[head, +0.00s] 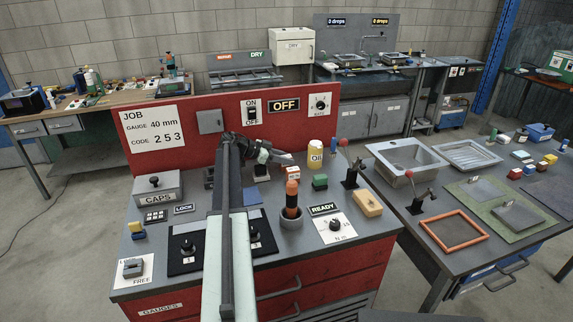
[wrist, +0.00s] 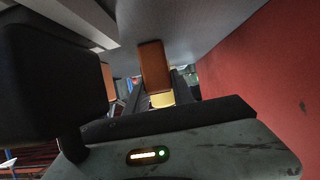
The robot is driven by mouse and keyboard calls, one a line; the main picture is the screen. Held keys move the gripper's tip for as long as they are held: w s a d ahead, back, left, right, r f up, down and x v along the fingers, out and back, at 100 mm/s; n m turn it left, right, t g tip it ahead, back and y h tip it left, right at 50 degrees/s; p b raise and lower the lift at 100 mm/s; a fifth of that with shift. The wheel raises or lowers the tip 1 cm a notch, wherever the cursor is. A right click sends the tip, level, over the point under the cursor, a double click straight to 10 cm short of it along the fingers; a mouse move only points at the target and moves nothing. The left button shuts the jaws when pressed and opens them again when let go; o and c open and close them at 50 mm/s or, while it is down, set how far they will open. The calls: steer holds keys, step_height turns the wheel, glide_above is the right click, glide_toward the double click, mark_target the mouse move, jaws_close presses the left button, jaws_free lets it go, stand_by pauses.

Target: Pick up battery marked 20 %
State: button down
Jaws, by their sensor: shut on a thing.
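My gripper (head: 287,158) is over the bench, in front of the red panel, and points right. In the wrist view my gripper (wrist: 163,88) is shut on an orange-brown block (wrist: 154,62) with a yellow end, which looks like a battery. No 20 % mark can be read on it. In the head view a small red and white block (head: 292,173) shows just below the fingertips. I cannot tell whether it is the held one. The far side of the held block is hidden.
A yellow can (head: 315,153) stands right of my gripper. A green block (head: 320,182), an orange-topped cylinder (head: 292,188) in a grey cup and a red-knobbed lever (head: 352,172) stand close by. The red panel (head: 190,150) rises behind. A yellow block (head: 368,204) lies front right.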

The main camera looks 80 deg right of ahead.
step_height(320, 180, up, 10)
steer(key=p, duration=1)
steer(key=shift+r, duration=0.15)
